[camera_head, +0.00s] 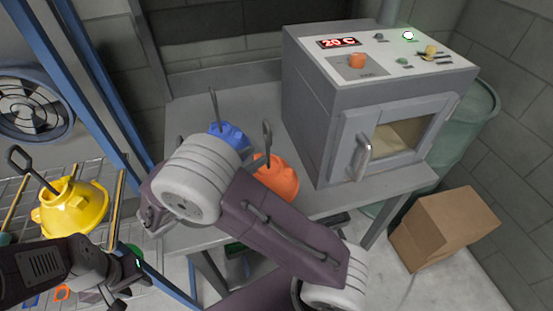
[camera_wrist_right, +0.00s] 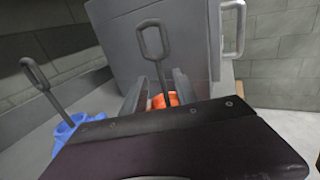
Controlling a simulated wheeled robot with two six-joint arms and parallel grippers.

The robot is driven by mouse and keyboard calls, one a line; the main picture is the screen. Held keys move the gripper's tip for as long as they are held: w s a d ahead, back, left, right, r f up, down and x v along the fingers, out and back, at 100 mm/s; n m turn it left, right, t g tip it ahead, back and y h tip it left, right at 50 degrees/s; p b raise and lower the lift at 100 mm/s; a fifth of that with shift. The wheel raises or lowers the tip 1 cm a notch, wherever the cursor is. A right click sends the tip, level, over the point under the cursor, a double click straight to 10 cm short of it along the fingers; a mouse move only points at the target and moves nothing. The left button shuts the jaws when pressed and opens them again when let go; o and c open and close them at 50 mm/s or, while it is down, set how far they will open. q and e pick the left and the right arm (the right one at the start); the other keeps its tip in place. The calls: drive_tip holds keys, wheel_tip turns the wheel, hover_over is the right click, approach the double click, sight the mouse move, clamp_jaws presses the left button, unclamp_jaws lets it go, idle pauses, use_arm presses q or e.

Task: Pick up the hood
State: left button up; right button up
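An orange hood (camera_head: 277,181) with a dark upright hook stands on the grey table, partly hidden by my arm. A blue hood (camera_head: 231,135) with a similar hook stands behind it to the left. A yellow hood (camera_head: 72,208) with a tilted hook is at the left, by the wire rack. In the right wrist view, the two fingers of my right gripper (camera_wrist_right: 158,92) are apart, with the orange hood (camera_wrist_right: 166,100) and its hook seen between them; contact is unclear. The blue hood (camera_wrist_right: 75,128) is to their left. My left gripper (camera_head: 118,292) is low at the left, fingers unclear.
A grey oven (camera_head: 315,110) with a 20 C display stands on the table (camera_head: 190,110), right of the hoods. A cardboard box (camera_head: 440,228) and a green barrel (camera_head: 470,125) are at the right. Blue posts (camera_head: 85,85) and a fan (camera_head: 32,100) are at the left.

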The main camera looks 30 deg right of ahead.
sight(267, 149)
drive_tip(key=shift+s+a+r, duration=0.1)
drive_tip(key=shift+s+a, duration=0.05)
drive_tip(key=shift+a, duration=0.05)
drive_tip(key=x, duration=0.9)
drive_tip(key=shift+d+r, duration=0.15)
drive_tip(key=shift+r, duration=0.1)
drive_tip(key=shift+c, duration=0.9)
clamp_jaws()
drive_tip(key=shift+r, duration=0.1)
